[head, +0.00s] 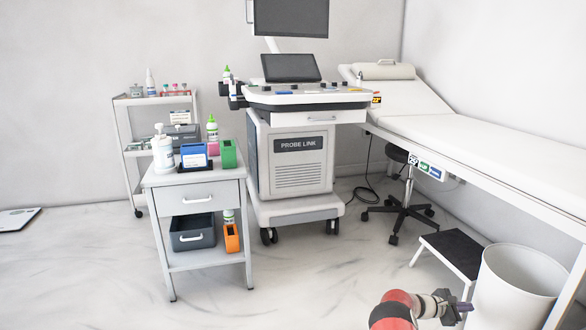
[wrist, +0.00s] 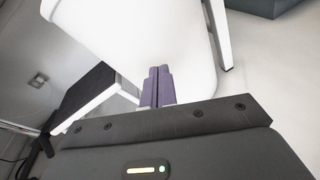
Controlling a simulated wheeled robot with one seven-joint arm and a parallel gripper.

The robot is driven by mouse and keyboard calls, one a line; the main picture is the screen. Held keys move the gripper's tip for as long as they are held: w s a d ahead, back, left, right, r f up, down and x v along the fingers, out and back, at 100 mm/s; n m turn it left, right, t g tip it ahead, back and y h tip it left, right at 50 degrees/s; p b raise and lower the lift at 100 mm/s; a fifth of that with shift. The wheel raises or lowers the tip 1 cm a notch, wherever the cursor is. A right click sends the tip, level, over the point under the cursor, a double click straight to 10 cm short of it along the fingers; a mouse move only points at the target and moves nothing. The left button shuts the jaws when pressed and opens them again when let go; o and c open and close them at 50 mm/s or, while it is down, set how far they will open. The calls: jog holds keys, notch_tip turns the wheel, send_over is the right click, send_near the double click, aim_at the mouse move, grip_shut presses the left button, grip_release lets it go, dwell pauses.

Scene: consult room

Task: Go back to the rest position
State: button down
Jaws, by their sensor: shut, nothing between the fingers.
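My gripper (head: 462,307) shows at the bottom right of the head view, at the end of my red and grey arm. In the wrist view its two purple fingers (wrist: 158,86) are together with nothing between them. In the head view the fingers are in front of the white bin (head: 518,285), close to its left side. In the wrist view a large white rounded surface, which looks like the bin (wrist: 135,35), lies beyond the fingertips. I cannot tell whether they touch it.
A step stool (head: 452,252) stands behind my gripper, beside the exam bed (head: 500,135). A wheeled stool (head: 400,200) is under the bed. A cart (head: 195,190) with bottles and boxes stands left of the ultrasound machine (head: 297,150). The floor at front left is clear.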

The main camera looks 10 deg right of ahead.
jog(key=s+a+r+m+y+p, duration=0.1)
jog(key=a+r+m+y, duration=0.2)
jog(key=r, duration=0.6)
jog(key=a+r+m+y, duration=0.1)
jog(key=a+r+m, duration=0.35)
jog(key=r, duration=0.45)
jog(key=s+a+r+m+t+y+p, duration=0.1)
jog(key=s+a+r+m+y, duration=0.15)
jog(key=a+r, duration=0.55)
jog(key=s+a+r+m+t+y+p, duration=0.1)
jog(key=s+a+r+y, duration=0.15)
jog(key=a+r, duration=0.55)
jog(key=s+a+r+m+t+y+p, duration=0.15)
jog(key=s+a+r, duration=0.35)
jog(key=a, duration=0.5)
jog(key=s+a+r+t+y+p, duration=0.1)
jog(key=s+a+r+t+y, duration=0.1)
jog(key=s+a, duration=0.6)
jog(key=s+a+t+y, duration=0.1)
jog(key=s+a+y, duration=0.2)
jog(key=s+a, duration=0.8)
jog(key=shift+s+a+m+t+p, duration=0.35)
jog(key=shift+s+a+p, duration=0.1)
jog(key=shift+a, duration=0.8)
